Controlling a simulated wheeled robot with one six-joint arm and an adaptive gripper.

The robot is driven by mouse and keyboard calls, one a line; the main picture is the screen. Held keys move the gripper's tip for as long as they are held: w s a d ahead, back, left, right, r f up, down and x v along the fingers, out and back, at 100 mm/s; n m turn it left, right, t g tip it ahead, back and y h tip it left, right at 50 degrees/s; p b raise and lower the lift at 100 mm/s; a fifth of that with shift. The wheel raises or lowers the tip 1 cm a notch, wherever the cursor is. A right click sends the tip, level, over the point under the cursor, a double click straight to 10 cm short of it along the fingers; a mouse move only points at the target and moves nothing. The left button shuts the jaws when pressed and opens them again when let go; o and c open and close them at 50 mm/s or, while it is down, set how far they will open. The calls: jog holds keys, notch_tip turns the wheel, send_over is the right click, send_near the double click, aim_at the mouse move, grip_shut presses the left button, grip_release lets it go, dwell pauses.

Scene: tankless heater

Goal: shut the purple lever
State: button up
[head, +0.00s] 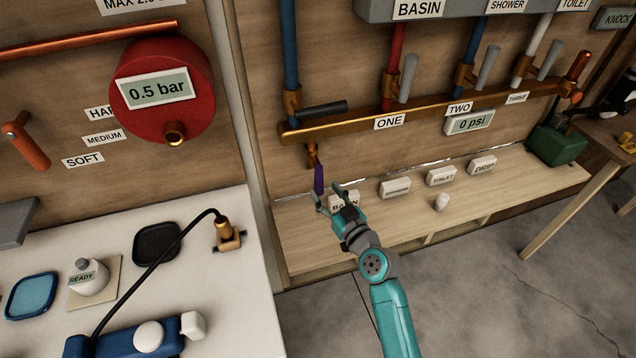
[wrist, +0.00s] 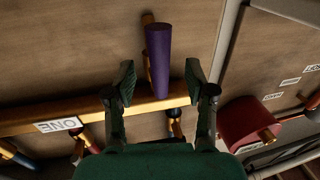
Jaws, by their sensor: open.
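The purple lever (head: 319,180) hangs down from a brass fitting (head: 311,156) under the left end of the brass manifold pipe (head: 440,108). In the wrist view the purple lever (wrist: 159,55) lies between and just beyond my two open fingertips, and I see no clear contact. My gripper (head: 331,196) is at the lever's lower end in the head view, and it also shows in the wrist view (wrist: 160,80). It is open and holds nothing. In the head view the fingers partly hide the label behind them.
A wooden shelf (head: 300,240) with several white labelled blocks runs below the manifold. Several grey-handled valves stand above it, and a dark grey one (head: 322,108) lies sideways. A red gauge tank (head: 160,120) is at left. A wall post (head: 243,120) stands between.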

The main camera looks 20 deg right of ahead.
aim_at(321, 187)
jog(key=shift+w+a, duration=0.25)
jog(key=shift+w, duration=0.9)
jog(key=shift+w+a, duration=0.2)
jog(key=shift+w, duration=0.9)
grip_shut()
